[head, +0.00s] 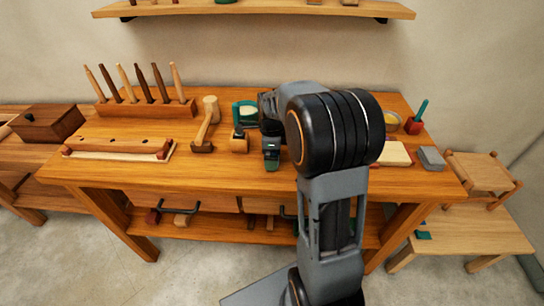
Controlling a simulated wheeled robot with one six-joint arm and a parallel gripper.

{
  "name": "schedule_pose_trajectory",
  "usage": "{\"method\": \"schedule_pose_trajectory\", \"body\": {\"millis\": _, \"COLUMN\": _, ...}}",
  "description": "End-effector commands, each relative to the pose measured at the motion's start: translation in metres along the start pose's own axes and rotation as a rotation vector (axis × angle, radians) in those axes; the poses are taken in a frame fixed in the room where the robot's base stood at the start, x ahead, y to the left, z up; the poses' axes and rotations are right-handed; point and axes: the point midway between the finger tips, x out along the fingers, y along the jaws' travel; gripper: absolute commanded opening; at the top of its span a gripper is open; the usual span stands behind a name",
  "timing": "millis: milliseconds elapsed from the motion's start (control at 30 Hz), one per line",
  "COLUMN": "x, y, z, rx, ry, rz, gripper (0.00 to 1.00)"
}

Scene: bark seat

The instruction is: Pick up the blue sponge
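No clearly blue sponge stands out. A small flat teal-blue piece (423,236) lies on the low wooden seat at the lower right; it is too small to tell if it is a sponge. A grey-blue block (431,158) lies at the right end of the workbench (235,178), beside a pale cream block (396,153). My arm rises in front of the bench and bends left over it, well to the left of the teal-blue piece. My gripper's fingers cannot be made out; the end of the arm merges with a dark and green shape on the bench.
A wooden mallet (205,128), a rack of tools (150,107) and a long wooden piece (118,150) occupy the bench's left half. A red pot (413,125) stands at the back right. A small chair (482,172) stands right of the bench. A shelf (255,9) hangs above.

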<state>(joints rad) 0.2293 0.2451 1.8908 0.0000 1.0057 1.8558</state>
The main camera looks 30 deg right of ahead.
Motion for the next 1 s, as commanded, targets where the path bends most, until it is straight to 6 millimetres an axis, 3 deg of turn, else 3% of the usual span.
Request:
{"method": "schedule_pose_trajectory", "body": {"millis": 267, "x": 0.0024, "y": 0.0001, "z": 0.0, "rx": 0.0, "ry": 0.0, "rz": 0.0, "gripper": 1.0}}
{"method": "schedule_pose_trajectory", "body": {"millis": 767, "x": 0.002, "y": 0.0001, "z": 0.0, "rx": 0.0, "ry": 0.0, "rz": 0.0, "gripper": 0.52}}
{"method": "schedule_pose_trajectory", "body": {"millis": 1000, "x": 0.0015, "y": 0.0, "z": 0.0, "rx": 0.0, "ry": 0.0, "rz": 0.0, "gripper": 0.51}}
